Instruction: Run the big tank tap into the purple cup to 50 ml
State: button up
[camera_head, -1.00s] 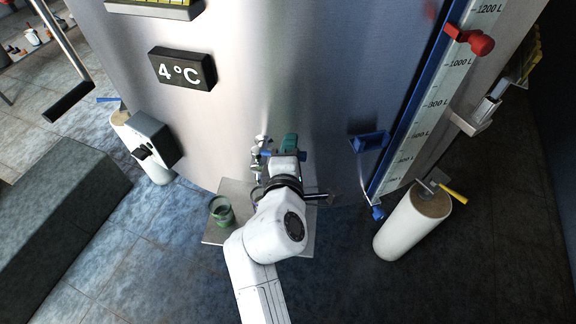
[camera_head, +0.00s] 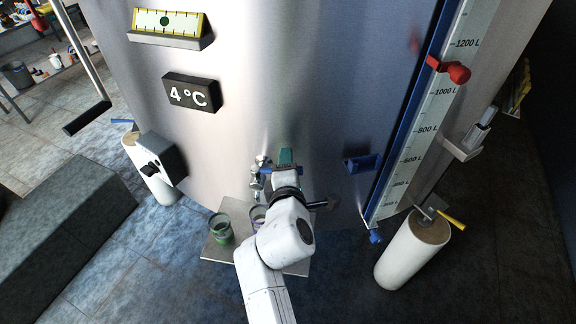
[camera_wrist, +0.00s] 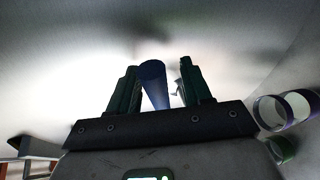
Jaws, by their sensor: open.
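The steel tank (camera_head: 300,80) fills the back. Its small tap (camera_head: 258,178) is low on the front, with a blue handle (camera_head: 266,170) beside my gripper (camera_head: 285,158). In the wrist view the blue handle (camera_wrist: 152,78) lies between the two dark green fingers of my open gripper (camera_wrist: 160,80), nearer the left finger, with a gap to the right one. The purple cup (camera_head: 257,213) stands on the metal plate below the tap, partly hidden by my arm. It also shows at the right of the wrist view (camera_wrist: 296,104). Its contents cannot be seen.
A green cup (camera_head: 221,229) stands on the plate (camera_head: 219,252) left of the purple cup. A blue bracket (camera_head: 363,163) and level gauge (camera_head: 420,125) are right of my arm. White cylindrical legs (camera_head: 410,252) and a grey block (camera_head: 70,220) flank the floor.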

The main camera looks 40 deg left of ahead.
jog(key=v, duration=1)
jog(key=shift+s+d, duration=0.25)
jog(key=shift+s, duration=0.05)
jog(key=shift+r, duration=0.1)
dwell(0.3)
jog(key=w+d+f+m+h, duration=0.3)
jog(key=d+f+m, duration=0.1)
jog(key=d, duration=0.5)
jog(key=w+d+f+m+h, duration=0.2)
jog(key=d+f+m+h, duration=0.15)
jog(key=d, duration=0.55)
jog(key=s+d+f+m+g+h, duration=0.1)
jog(key=d+f+m+g, duration=0.2)
jog(key=d, duration=0.5)
jog(key=s+d+f+m+h, duration=0.2)
jog(key=d+f+m, duration=0.25)
jog(key=d, duration=0.35)
jog(key=s+d+f+m+g, duration=0.2)
jog(key=s+d+m+g, duration=0.1)
jog(key=s+d+m, duration=0.4)
jog(key=s+d+f+m+g+h, duration=0.1)
jog(key=s+d+m+g, duration=0.3)
jog(key=s+d+m, duration=0.3)
jog(key=s+d, duration=0.4)
jog(key=s, duration=0.2)
jog(key=shift+s+d+f, duration=0.15)
jog(key=shift+s+f, duration=0.15)
jog(key=shift+f, duration=0.1)
